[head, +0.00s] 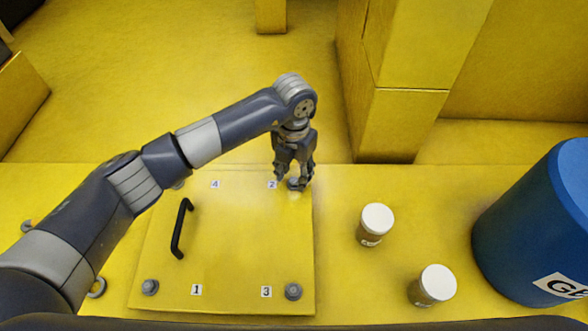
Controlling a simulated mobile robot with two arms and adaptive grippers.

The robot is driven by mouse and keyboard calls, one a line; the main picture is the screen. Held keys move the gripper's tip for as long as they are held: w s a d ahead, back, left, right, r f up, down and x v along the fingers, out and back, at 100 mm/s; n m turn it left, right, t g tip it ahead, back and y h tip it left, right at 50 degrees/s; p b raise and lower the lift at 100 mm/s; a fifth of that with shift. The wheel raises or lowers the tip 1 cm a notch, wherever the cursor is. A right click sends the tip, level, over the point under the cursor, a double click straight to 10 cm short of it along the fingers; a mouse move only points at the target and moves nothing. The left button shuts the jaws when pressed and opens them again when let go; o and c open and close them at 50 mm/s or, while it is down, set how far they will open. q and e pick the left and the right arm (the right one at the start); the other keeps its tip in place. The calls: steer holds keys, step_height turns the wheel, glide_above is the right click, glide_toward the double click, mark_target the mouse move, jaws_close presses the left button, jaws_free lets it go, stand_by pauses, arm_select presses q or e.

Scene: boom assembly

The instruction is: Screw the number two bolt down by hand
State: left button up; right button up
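The number two bolt (295,184) is grey and sits at the far right corner of the yellow plate (236,245), beside the label "2" (272,184). My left gripper (295,181) points down right over this bolt, with its fingers around or just above it. The fingers look spread to either side of the bolt, but whether they touch it is too small to tell. The bolt is partly hidden by the fingers. My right gripper is not in the head view.
The plate has a black handle (181,228), a bolt by label 1 (150,287) and a bolt by label 3 (293,291). Two white-lidded jars (371,240) (422,292) and a blue barrel (540,225) stand to the right. A yellow pillar (395,110) rises behind.

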arm_select(q)
steer(key=shift+s+f, duration=0.1)
steer(key=shift+f, duration=0.45)
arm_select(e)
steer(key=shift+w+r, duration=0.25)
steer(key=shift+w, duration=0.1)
arm_select(q)
jaws_close()
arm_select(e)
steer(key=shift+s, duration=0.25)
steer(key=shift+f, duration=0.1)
